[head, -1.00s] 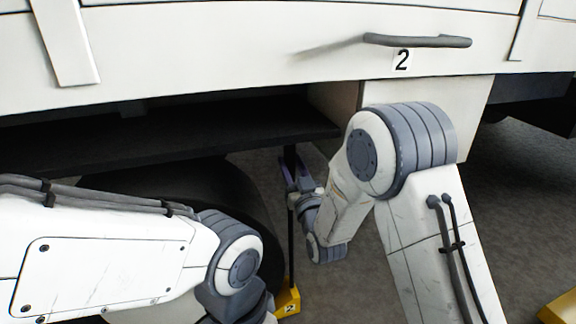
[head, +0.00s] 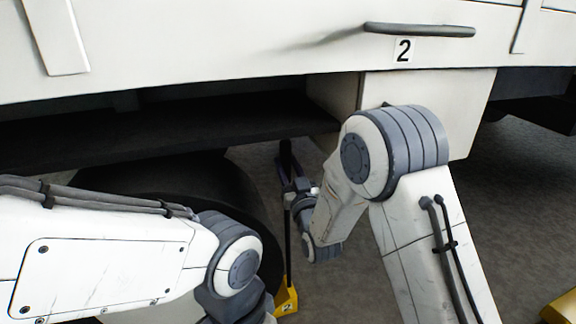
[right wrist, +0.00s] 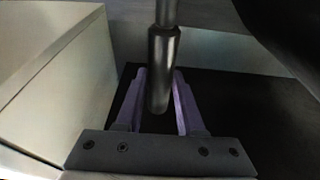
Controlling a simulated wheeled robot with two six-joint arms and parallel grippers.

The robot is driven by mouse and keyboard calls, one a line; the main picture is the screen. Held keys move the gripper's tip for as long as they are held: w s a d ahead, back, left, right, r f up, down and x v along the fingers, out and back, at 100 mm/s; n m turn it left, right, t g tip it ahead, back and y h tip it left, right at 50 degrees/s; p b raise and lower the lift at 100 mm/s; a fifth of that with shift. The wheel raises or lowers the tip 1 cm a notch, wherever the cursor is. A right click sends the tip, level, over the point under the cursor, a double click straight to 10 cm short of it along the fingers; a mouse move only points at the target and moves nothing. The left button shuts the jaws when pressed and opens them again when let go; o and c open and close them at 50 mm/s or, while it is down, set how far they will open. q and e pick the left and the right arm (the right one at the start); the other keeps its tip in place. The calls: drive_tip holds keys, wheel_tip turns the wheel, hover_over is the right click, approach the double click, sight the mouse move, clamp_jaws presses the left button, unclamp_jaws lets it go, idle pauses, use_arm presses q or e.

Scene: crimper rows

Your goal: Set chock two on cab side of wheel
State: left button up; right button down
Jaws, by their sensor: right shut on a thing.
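A yellow chock marked 2 (head: 287,300) is low on the grey ground, just right of the dark wheel (head: 225,185). A thin black pole (head: 288,240) rises from it. My right gripper (head: 286,165) is shut on the pole's upper part. In the right wrist view the purple fingers of my right gripper (right wrist: 158,85) stand either side of the pole's dark grip (right wrist: 163,60). Whether the chock touches the wheel or the ground I cannot tell. My left arm covers much of the wheel; its gripper is out of frame.
A dark ledge (head: 170,137) hangs over the wheel. Another yellow piece (head: 564,312) is at the lower right. Ground between is clear.

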drive_tip(key=shift+r, duration=0.15)
drive_tip(key=shift+c, duration=2.2)
unclamp_jaws()
drive_tip(key=shift+f, duration=0.45)
drive_tip(key=p+v, duration=0.2)
drive_tip(key=v, duration=0.8)
drive_tip(key=s+a+n+g+h+p, duration=0.2)
drive_tip(key=s+a+g+p, duration=0.3)
drive_tip(key=s+g, duration=0.55)
drive_tip(key=s+d+r+n+g+h+p, duration=0.1)
drive_tip(key=s+d+r+g, duration=0.15)
drive_tip(key=s, duration=0.45)
drive_tip(key=s+d+r+g+h+p, duration=0.1)
drive_tip(key=s+d+g+p, duration=0.2)
drive_tip(key=s, duration=0.4)
drive_tip(key=s+d+r+n+g+h, duration=0.1)
drive_tip(key=s+d+r+g, duration=0.1)
drive_tip(key=s+g, duration=0.35)
wheel_tip(320, 180, up, 38)
drive_tip(key=t+p, duration=0.1)
drive_tip(key=p, duration=3.6)
drive_tip(key=shift+s+f+t, duration=0.25)
drive_tip(key=shift+s+t, duration=0.1)
